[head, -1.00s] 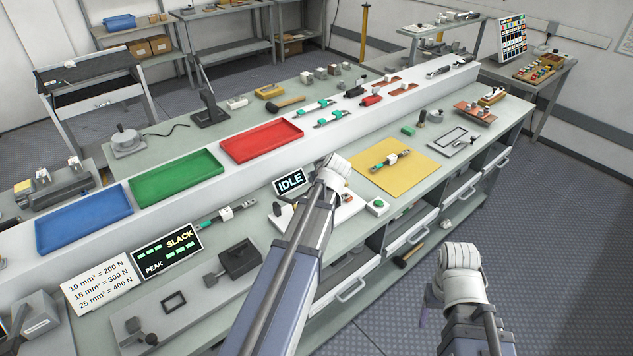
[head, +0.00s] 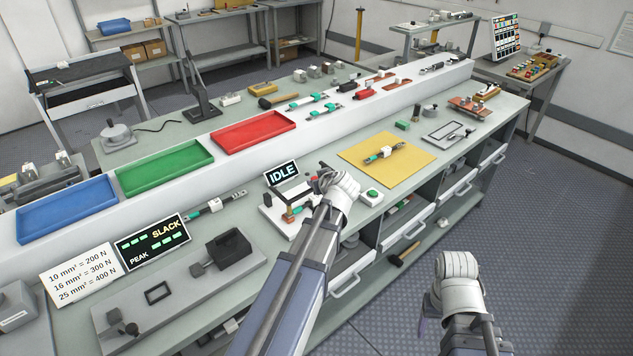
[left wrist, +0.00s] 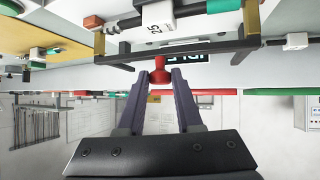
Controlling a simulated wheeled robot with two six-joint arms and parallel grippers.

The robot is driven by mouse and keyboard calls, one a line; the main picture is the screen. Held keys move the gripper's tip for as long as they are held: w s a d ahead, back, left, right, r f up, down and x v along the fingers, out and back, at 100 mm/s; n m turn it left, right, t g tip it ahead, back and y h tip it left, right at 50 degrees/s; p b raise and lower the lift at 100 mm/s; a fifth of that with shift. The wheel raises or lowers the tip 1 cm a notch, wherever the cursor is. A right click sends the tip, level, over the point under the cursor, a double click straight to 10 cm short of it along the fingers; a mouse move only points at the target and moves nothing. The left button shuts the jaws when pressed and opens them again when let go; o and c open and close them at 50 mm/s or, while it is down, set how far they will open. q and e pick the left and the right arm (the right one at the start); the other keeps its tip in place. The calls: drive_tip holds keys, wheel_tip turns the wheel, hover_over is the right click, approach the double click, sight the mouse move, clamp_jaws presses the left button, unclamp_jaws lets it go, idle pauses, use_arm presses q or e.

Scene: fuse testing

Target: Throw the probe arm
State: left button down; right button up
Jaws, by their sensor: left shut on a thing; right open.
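The tester with the IDLE display (head: 282,173) stands at the bench's front edge on a white base (head: 277,226). My left gripper (head: 318,184) is at this tester, its fingers mostly hidden by my wrist. In the left wrist view my left gripper (left wrist: 166,82) is shut on a red knob (left wrist: 160,70). The knob sits at a dark crossbar (left wrist: 200,48), which I take for the probe arm, with brass-coloured uprights (left wrist: 252,20) near its ends. A white fuse body marked 25 (left wrist: 157,16) shows beside the bar. My right gripper (head: 426,305) is open and empty, off the bench's front.
A green button (head: 371,196) on a white box is right of the tester. A yellow mat (head: 362,165) with a fuse lies beyond it. Blue (head: 68,210), green (head: 165,168) and red (head: 252,132) trays stand on the raised shelf.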

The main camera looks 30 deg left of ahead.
use_arm(q)
drive_tip(key=shift+s+d+f, duration=0.15)
drive_tip(key=shift+f, duration=0.1)
drive_tip(key=c, duration=1)
unclamp_jaws()
drive_tip(key=o, duration=0.4)
drive_tip(key=shift+r, duration=0.1)
drive_tip(key=p+v, duration=0.4)
drive_tip(key=v, duration=0.3)
drive_tip(key=shift+d+r, duration=0.2)
